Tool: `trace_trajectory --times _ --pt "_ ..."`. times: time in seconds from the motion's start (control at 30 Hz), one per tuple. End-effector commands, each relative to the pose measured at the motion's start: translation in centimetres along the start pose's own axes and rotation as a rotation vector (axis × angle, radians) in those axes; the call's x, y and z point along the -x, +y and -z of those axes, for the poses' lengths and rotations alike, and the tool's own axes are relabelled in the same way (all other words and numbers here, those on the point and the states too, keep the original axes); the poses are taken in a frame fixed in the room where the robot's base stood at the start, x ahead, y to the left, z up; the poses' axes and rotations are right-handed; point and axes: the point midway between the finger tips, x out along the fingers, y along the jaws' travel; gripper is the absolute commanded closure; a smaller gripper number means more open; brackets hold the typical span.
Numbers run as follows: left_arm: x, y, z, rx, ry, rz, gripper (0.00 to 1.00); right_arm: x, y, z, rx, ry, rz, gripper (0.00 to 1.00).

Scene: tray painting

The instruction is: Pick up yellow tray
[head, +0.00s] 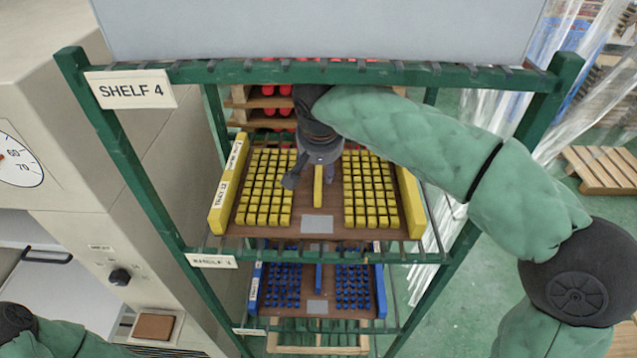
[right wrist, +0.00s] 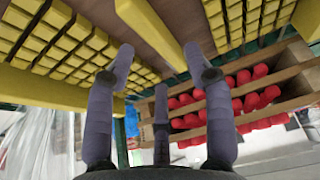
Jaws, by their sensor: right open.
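The yellow tray (head: 310,225) sits on the upper level of a green rack in the head view. It has a brown base, yellow side walls, rows of yellow blocks on both halves and a yellow upright bar (head: 318,188) along its middle. My right gripper (head: 318,172) is over the far middle of the tray, by the far end of the bar. In the right wrist view its fingers (right wrist: 158,55) are spread apart and empty, and the bar (right wrist: 152,28) shows ahead, between the fingertip directions. Whether a finger touches it I cannot tell. My left gripper is out of view.
The green rack (head: 120,165) has posts on both sides and a top bar labelled Shelf 4. A tray with blue pieces (head: 318,307) is on the level below. Red pieces on wooden racks (right wrist: 255,75) stand behind. A beige machine (head: 100,225) is at left.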

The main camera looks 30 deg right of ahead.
Motion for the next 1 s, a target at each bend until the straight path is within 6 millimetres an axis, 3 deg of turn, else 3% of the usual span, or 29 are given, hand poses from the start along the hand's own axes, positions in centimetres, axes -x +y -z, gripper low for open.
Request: trace_trajectory --times 0.1,0.3,0.6,0.67,0.8,1.0 --pt "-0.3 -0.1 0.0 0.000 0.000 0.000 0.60 -2.2 0.1 -0.2 0.000 -0.004 -0.004 0.47" --pt "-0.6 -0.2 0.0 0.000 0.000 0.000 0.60 -4.6 0.0 -0.1 0.000 -0.003 -0.002 0.47" --pt "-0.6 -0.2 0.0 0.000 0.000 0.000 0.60 -5.0 0.0 -0.1 0.000 -0.001 0.000 0.47" --pt "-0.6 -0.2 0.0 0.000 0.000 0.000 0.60 -5.0 0.0 -0.1 0.000 -0.001 0.000 0.58" --pt "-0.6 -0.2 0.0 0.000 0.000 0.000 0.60 -5.0 0.0 -0.1 0.000 -0.001 0.000 0.98" --pt "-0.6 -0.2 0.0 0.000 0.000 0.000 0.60 -4.8 0.0 0.1 -0.002 0.004 0.002 1.00"
